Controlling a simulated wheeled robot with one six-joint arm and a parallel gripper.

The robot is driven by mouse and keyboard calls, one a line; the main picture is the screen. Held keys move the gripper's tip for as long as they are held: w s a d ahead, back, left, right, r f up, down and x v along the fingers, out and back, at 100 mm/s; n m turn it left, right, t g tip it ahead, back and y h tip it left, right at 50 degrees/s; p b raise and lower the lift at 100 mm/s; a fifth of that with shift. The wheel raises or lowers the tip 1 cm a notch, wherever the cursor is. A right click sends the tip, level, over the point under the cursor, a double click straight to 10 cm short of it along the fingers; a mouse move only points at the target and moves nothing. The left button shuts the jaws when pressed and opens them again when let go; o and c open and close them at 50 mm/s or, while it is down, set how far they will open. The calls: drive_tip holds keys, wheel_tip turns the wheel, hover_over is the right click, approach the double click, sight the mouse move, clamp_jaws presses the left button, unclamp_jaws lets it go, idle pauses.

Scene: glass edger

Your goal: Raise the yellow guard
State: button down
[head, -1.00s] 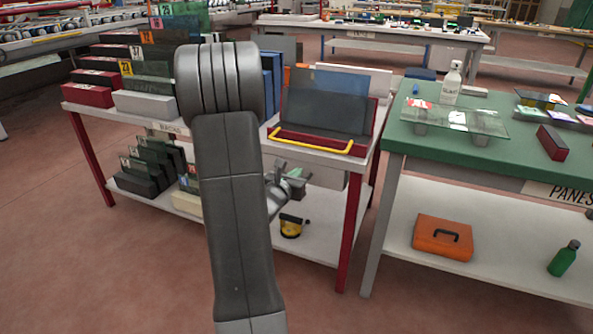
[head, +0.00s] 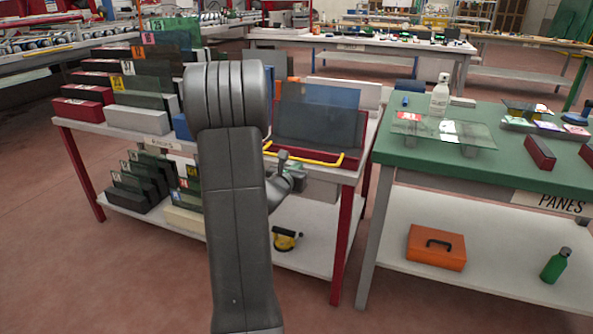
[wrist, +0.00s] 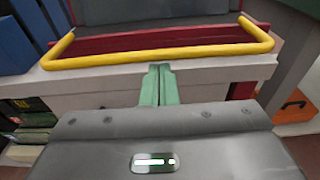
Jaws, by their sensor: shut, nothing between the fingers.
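The yellow guard (head: 318,161) is a bent bar across the front of a dark red rack that holds upright dark glass panes (head: 318,125). In the wrist view the guard (wrist: 160,54) runs across the upper part, low along the front edge of the red rack (wrist: 150,40). My gripper (wrist: 159,84) has its green fingers shut together with nothing between them. The fingertips point toward the table edge, just below the middle of the bar and apart from it as far as I can tell. In the head view my arm hides part of the gripper.
Numbered glass racks (head: 137,117) stand left on the same table. A green-topped bench (head: 470,180) with a clear pane and a white bottle (head: 440,95) is at right. An orange toolbox (head: 436,247) lies on its lower shelf. A narrow gap separates the tables.

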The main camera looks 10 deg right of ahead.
drive_tip(key=shift+r, duration=0.15)
drive_tip(key=shift+r+g+p, duration=0.2)
drive_tip(key=shift+g+p, duration=0.1)
drive_tip(key=shift+p, duration=0.45)
